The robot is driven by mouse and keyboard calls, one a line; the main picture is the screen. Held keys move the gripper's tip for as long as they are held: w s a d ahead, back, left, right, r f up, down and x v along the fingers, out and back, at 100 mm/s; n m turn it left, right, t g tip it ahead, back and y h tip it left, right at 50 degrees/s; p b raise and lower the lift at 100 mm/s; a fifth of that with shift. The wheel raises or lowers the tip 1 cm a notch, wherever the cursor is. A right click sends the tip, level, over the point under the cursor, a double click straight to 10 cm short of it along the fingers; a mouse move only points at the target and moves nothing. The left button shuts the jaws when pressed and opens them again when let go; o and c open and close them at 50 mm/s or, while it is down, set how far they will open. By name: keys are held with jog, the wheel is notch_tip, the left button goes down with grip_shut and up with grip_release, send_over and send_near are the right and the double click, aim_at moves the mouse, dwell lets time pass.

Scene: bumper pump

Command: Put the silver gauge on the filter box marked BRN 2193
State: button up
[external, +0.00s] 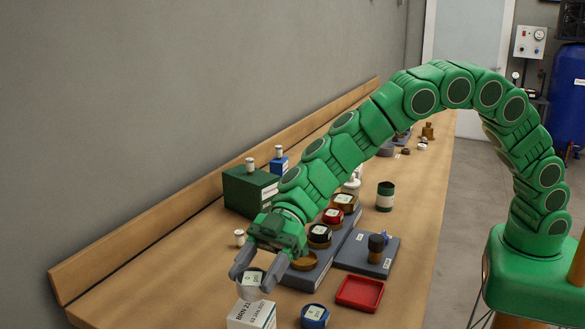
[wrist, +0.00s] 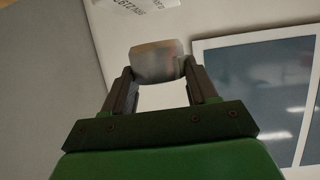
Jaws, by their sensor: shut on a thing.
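My gripper (external: 255,274) is shut on the silver gauge (external: 250,290), a short round piece with a pale, marked top. The gauge also shows between my fingers in the wrist view (wrist: 157,62). The white filter box (external: 251,315) is directly below the gauge at the front edge of the picture. Its label starts with BRN 2; the remaining digits are hard to read. I cannot tell whether the gauge touches the box top. In the wrist view, part of a printed white label (wrist: 135,10) shows beyond the gauge.
A blue gauge (external: 314,316) stands right of the white box. A red tray (external: 360,293) and a grey plate (external: 368,254) with a dark-knobbed part lie further right. A dark green box (external: 249,190) stands by the wall. Gauges in several colours sit on grey blocks behind my gripper.

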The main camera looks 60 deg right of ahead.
aim_at(256, 283)
jog(key=shift+w+a+f, duration=0.2)
jog(key=shift+f, duration=1.55)
jog(key=shift+f, duration=0.15)
jog(key=o, duration=1.1)
jog(key=shift+o, duration=0.2)
jog(key=shift+d+r, duration=0.35)
jog(key=shift+d, duration=0.1)
jog(key=v, duration=1.1)
jog(key=shift+w+d, duration=0.1)
jog(key=shift+d, duration=0.05)
